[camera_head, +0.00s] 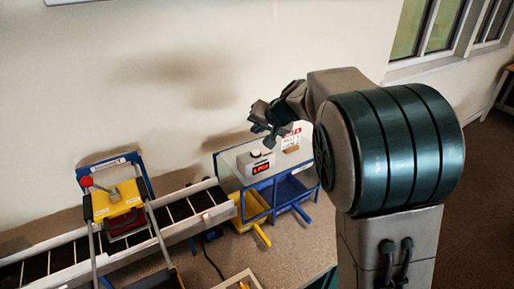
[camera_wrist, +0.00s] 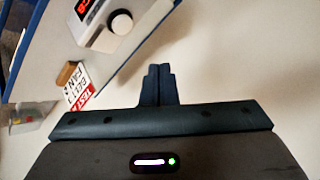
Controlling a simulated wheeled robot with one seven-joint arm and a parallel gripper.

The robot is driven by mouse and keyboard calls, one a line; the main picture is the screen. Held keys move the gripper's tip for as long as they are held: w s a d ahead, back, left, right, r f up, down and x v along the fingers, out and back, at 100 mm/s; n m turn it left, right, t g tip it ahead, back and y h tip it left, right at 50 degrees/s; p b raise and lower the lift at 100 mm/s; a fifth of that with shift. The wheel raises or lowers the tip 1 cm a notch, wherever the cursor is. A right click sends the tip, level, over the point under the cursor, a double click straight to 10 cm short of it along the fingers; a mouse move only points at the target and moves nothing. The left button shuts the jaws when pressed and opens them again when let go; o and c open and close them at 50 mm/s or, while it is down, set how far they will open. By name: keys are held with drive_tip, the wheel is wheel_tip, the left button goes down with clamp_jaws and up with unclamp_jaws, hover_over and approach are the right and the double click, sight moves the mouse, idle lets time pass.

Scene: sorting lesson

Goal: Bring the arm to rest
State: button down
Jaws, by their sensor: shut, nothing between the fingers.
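My gripper (camera_wrist: 158,84) is shut in the wrist view, its two dark fingers together with nothing between them. In the head view my gripper (camera_head: 270,118) is held up above the sorting station, in front of the wall. My arm is bent, and its large dark green ringed link fills the right side of the head view. The fingertips touch nothing that I can see.
A conveyor (camera_head: 60,258) with a blue-framed press (camera_head: 118,200) is at left.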

drive_tip(key=s+d+f+g+h, duration=0.1)
drive_tip(key=s+d+f+h, duration=0.1)
drive_tip(key=s+d, duration=0.4)
drive_tip(key=s+d+f+g+h, duration=0.1)
drive_tip(key=s+d, duration=0.4)
drive_tip(key=s, duration=1.1)
drive_tip(key=s+d+f+n+g+h, duration=0.1)
drive_tip(key=s+d+f+g+h, duration=0.1)
drive_tip(key=s+d, duration=0.4)
drive_tip(key=s+h, duration=0.1)
drive_tip(key=s, duration=0.4)
drive_tip(key=shift+s+d+f, duration=0.2)
drive_tip(key=shift+d+f, duration=0.15)
drive_tip(key=shift+f, duration=0.05)
